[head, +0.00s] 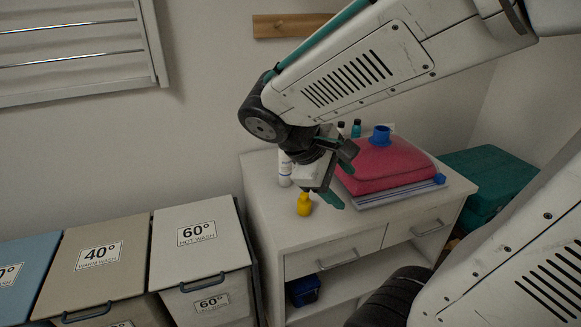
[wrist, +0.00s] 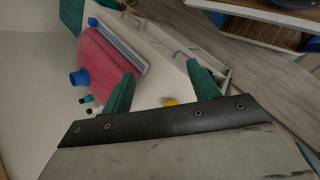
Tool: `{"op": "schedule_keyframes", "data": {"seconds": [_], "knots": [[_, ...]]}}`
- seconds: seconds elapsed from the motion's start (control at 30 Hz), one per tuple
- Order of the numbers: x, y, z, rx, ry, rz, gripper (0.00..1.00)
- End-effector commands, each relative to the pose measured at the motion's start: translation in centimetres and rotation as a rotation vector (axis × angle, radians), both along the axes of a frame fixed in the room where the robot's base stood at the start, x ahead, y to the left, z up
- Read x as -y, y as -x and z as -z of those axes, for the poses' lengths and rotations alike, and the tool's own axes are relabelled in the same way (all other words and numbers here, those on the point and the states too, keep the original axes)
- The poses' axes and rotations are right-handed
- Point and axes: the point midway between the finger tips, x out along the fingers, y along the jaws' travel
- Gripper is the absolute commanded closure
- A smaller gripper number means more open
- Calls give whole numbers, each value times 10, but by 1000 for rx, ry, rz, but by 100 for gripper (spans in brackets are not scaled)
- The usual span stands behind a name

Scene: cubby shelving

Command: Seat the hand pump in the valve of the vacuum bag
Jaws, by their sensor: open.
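The vacuum bag (head: 390,168) is a puffed red bag with a clear, flat edge, lying on the white cabinet; it also shows in the wrist view (wrist: 106,55). Its blue valve (head: 381,136) stands up on top and shows in the wrist view (wrist: 78,78). A small yellow object (head: 305,204) stands near the cabinet's front left, partly seen in the wrist view (wrist: 170,102); I cannot tell whether it is the hand pump. My gripper (head: 345,181) is open and empty above the cabinet top, between the yellow object and the bag.
A white bottle (head: 285,168) stands behind the yellow object. Small dark-capped bottles (head: 356,128) stand at the back beside the bag. The cabinet (head: 350,238) has drawers and a lower shelf. Lidded laundry bins (head: 200,237) stand left, a green crate (head: 490,172) right.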

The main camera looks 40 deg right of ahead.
Motion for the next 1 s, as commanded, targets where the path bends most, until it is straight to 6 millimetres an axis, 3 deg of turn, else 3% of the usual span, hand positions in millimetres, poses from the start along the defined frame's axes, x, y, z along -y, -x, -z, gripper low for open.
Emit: {"op": "schedule_keyframes", "data": {"seconds": [0.13,0.3,0.5,0.6,0.8,1.0], "knots": [[34,-48,6,-217,260,-222,40],[51,-120,19,-440,542,-511,40],[38,-203,54,-634,813,-850,40],[26,-231,72,-689,904,-977,40],[12,-257,94,-735,991,-1108,40],[29,-269,95,-738,999,-1116,40]]}}
